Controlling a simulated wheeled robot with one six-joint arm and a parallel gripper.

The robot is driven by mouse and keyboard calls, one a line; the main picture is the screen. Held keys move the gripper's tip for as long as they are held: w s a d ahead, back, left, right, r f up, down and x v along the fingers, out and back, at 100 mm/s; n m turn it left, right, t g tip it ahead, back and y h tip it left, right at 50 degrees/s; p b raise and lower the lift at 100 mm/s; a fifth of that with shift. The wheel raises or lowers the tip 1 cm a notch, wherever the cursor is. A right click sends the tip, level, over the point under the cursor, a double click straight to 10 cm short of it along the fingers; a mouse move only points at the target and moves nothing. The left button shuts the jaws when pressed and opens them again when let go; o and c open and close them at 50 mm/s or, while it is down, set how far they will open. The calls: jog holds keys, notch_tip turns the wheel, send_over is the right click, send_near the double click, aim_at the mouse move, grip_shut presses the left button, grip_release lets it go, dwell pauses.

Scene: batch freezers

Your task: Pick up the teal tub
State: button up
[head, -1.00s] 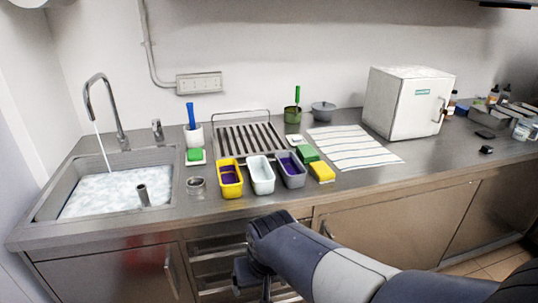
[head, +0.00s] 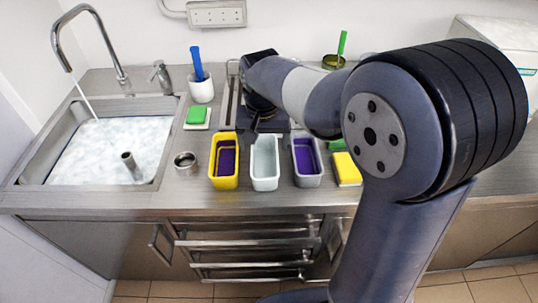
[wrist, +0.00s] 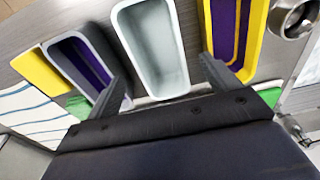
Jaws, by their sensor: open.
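The teal tub (head: 265,162), a very pale blue-white open tub, stands upright in the middle of a row of three on the counter. It looks empty. In the wrist view the tub (wrist: 150,45) lies between my two fingers. My gripper (wrist: 162,70) is open, one finger towards the grey tub's side and the other towards the yellow tub's side. In the head view my gripper (head: 264,119) is over the tub's far end, partly hidden by my arm. I cannot tell its exact height or whether the fingers touch the tub.
A yellow tub (head: 223,177) and a grey tub (head: 307,180), both with purple inside, stand close on either side. A yellow sponge (head: 347,169), a metal cup (head: 186,162) and a sink (head: 165,145) with running water are nearby.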

aim_at(265, 166)
jog(key=f, duration=0.5)
jog(key=w+f, duration=0.1)
jog(key=f, duration=0.2)
jog(key=shift+d+f+p, duration=0.1)
jog(key=shift+f+p, duration=0.05)
jog(key=shift+p, duration=0.15)
jog(key=c, duration=1)
